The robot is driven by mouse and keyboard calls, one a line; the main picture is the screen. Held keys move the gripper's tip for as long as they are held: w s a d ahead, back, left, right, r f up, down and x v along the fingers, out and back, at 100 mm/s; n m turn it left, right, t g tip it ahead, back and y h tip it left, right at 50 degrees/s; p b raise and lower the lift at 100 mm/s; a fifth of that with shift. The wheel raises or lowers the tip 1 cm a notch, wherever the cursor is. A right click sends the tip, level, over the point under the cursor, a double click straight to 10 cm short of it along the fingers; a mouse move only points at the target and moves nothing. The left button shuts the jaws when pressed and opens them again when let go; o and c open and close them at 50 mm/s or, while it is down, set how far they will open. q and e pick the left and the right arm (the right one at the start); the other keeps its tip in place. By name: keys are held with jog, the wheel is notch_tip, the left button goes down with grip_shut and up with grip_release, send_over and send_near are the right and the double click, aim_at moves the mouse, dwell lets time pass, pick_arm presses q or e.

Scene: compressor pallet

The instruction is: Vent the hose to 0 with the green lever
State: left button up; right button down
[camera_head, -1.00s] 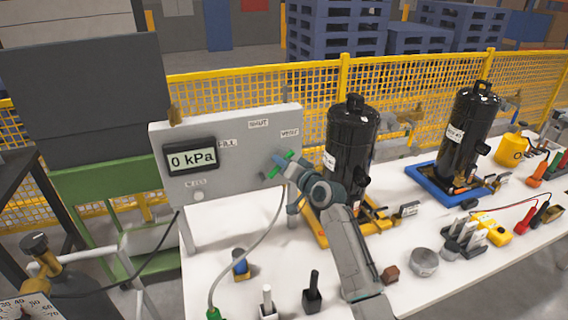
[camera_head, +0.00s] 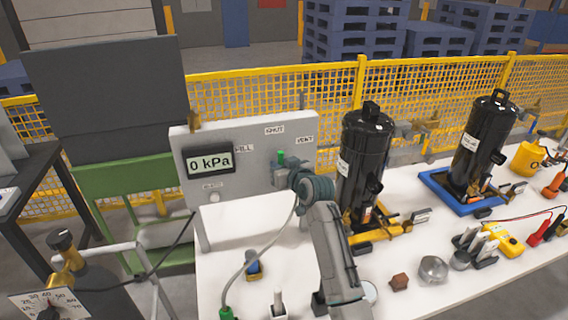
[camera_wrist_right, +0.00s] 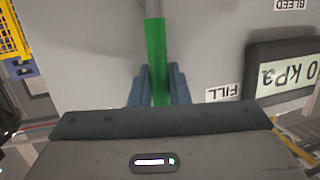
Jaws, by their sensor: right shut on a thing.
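The grey panel (camera_head: 240,195) carries a display (camera_head: 209,161) that reads 0 kPa, with FILL, SHUT and VENT labels. The green lever (camera_head: 281,157) on the panel stands roughly upright, pointing up towards the SHUT label (camera_head: 275,130). My right gripper (camera_head: 284,171) is at the panel, shut on the lever. In the right wrist view the lever (camera_wrist_right: 156,50) lies between the two fingers (camera_wrist_right: 157,85). The lever's pivot is hidden behind my gripper. The pale hose (camera_head: 255,250) hangs down from behind my wrist to a green end fitting (camera_head: 227,313). My left gripper is not in view.
Two black compressors (camera_head: 364,160) (camera_head: 482,140) stand on the white table (camera_head: 225,280), right of the panel. Small tools and a yellow meter (camera_head: 501,241) lie on the table at right. A yellow mesh fence (camera_head: 420,85) runs behind.

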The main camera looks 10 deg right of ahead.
jog(key=shift+a, duration=0.2)
dwell(0.4)
jog(key=c, duration=1.4)
grip_release()
jog(key=shift+o, duration=0.2)
jog(key=shift+s, duration=0.15)
jog(key=shift+s+d, duration=0.1)
jog(key=shift+s, duration=0.2)
jog(key=b+v, duration=0.3)
jog(key=v, duration=0.7)
jog(key=shift+r, duration=0.15)
